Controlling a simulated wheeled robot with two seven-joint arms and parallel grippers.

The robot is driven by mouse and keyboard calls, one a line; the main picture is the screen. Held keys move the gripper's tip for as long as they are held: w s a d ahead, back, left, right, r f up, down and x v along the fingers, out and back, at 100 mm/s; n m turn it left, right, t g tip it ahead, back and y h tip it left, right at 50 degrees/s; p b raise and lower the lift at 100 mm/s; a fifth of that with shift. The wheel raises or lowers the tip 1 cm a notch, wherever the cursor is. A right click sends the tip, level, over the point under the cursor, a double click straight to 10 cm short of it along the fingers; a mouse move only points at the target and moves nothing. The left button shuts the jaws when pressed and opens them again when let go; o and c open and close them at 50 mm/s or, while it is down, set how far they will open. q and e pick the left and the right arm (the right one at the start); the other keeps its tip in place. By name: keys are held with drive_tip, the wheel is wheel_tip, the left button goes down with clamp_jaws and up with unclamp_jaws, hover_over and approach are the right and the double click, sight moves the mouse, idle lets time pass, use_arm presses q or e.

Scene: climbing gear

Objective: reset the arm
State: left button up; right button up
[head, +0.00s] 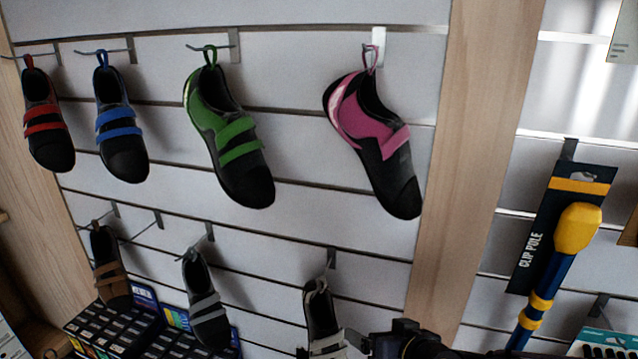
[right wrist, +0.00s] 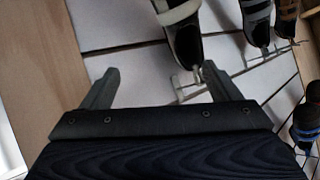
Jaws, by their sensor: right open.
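My right gripper (head: 372,344) shows at the bottom edge of the head view, beside the shoe with pale straps (head: 322,318). In the right wrist view the two fingers of the right gripper (right wrist: 158,84) are spread apart with nothing between them. The same pale-strapped shoe (right wrist: 181,18) hangs beyond the fingertips there, near a metal hook (right wrist: 187,80). I cannot tell whether a finger touches the hook. My left gripper is in neither view.
A slatted wall carries hanging shoes: red (head: 46,125), blue (head: 120,130), green (head: 230,140), pink (head: 375,145), brown (head: 111,270) and grey (head: 205,305). A wooden post (head: 465,170) stands right of them. A clip pole (head: 545,270) hangs beyond it. Boxes (head: 125,325) sit lower left.

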drive_tip(key=s+d+m+g, duration=0.1)
drive_tip(key=s+d, duration=0.2)
drive_tip(key=s, duration=0.3)
drive_tip(key=s+d+m+g, duration=0.1)
drive_tip(key=s+d+g, duration=0.1)
drive_tip(key=s, duration=0.5)
drive_tip(key=s+d+r+m+g+h, duration=0.1)
drive_tip(key=s+d, duration=0.3)
drive_tip(key=s, duration=0.3)
drive_tip(key=shift+d+g, duration=0.25)
drive_tip(key=shift+g, duration=0.15)
drive_tip(key=shift+s, duration=0.1)
idle(1.0)
